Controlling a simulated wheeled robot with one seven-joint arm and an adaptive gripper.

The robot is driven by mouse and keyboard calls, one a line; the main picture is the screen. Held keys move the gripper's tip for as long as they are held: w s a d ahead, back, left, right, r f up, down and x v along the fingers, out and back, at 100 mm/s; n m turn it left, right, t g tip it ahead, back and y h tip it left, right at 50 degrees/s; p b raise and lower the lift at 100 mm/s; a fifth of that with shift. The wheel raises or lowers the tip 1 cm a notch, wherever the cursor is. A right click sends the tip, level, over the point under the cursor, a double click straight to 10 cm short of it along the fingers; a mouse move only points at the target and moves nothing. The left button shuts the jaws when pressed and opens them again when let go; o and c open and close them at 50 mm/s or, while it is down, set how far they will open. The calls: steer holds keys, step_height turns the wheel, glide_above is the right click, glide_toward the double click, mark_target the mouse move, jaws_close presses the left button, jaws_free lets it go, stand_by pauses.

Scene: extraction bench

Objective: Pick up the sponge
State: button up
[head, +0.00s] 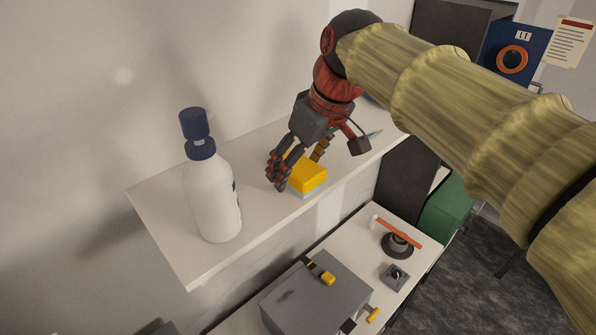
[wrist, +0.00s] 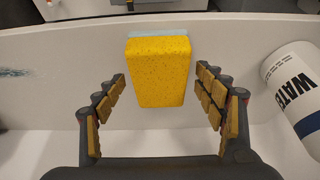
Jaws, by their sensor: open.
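The sponge (head: 308,175) is a yellow block with a pale blue layer, lying on the white shelf (head: 262,213) near its front edge. My gripper (head: 298,163) is at the sponge from above, with its fingers partly hiding it. In the wrist view the sponge (wrist: 159,72) shows its yellow face between the two fingers of my gripper (wrist: 164,87). The fingers are open, with a visible gap on both sides of the sponge. In that view neither finger appears to touch it.
A white bottle (head: 212,197) with a dark blue cap stands on the shelf to the left. Its "WATE" lettering shows in the wrist view (wrist: 296,88). Below the shelf, a grey box (head: 312,296) and a black round item (head: 397,246) stand on a white bench.

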steer(key=shift+f, duration=0.25)
stand_by(0.4)
steer(key=c, duration=1.1)
steer(key=shift+r, duration=0.1)
steer(key=shift+r, duration=0.25)
step_height(320, 180, up, 3)
steer(key=shift+w+f+b, duration=0.1)
steer(key=shift+f+b, duration=0.05)
steer(key=shift+b, duration=0.4)
steer(key=s+r, duration=0.1)
steer(key=r, duration=0.1)
steer(key=s+d+r, duration=0.1)
steer(key=s+r, duration=0.1)
steer(key=s+d+r+b, duration=0.1)
steer(key=r, duration=0.1)
steer(key=shift+s+d, duration=0.2)
steer(key=s+d+r, duration=0.1)
steer(key=s, duration=0.1)
steer(key=s+d+r+b, duration=0.1)
steer(key=s+d, duration=0.1)
steer(key=s, duration=0.1)
steer(key=s+d+r, duration=0.1)
steer(key=s+r, duration=0.1)
steer(key=s, duration=0.1)
steer(key=shift+d+r+b, duration=0.1)
steer(key=shift+d+b, duration=0.1)
steer(key=shift+b, duration=0.2)
